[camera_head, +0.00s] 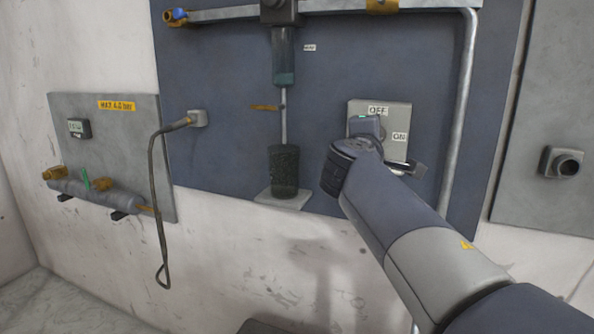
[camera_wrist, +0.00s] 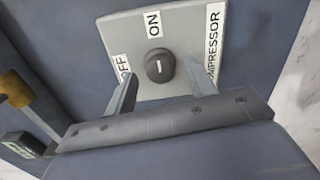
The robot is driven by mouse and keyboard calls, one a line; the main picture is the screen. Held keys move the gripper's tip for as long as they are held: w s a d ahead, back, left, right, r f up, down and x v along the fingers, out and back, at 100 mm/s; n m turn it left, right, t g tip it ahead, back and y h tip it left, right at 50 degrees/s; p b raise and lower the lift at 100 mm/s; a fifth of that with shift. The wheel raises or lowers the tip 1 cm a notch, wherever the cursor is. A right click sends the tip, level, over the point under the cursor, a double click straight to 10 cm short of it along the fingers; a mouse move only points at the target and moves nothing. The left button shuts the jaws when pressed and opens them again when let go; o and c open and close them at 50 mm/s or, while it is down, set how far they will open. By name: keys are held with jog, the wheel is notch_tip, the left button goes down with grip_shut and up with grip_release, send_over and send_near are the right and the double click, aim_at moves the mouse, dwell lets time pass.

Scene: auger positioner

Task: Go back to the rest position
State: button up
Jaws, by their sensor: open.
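My gripper (camera_wrist: 159,68) is open, with one finger on each side of a round dark knob (camera_wrist: 158,70) in the wrist view. Nothing is held, and gaps show between the knob and both fingers; whether the fingers reach to its depth I cannot tell. The knob's white mark lines up towards the ON label (camera_wrist: 153,23). It sits on a light grey switch plate (camera_wrist: 118,31), whose OFF label (camera_wrist: 122,68) is at left and whose COMPRESSOR label is at right.
A vertical cylinder (camera_head: 284,55) with a rod and a dark auger pot (camera_head: 284,172) stands left of my arm. A hose (camera_head: 154,190) hangs further left, beside a gauge panel (camera_head: 140,140). A pipe (camera_head: 460,100) runs close right of the switch. The space before the wall looks clear.

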jog(key=shift+w+d, duration=0.25)
jog(key=shift+w, duration=0.3)
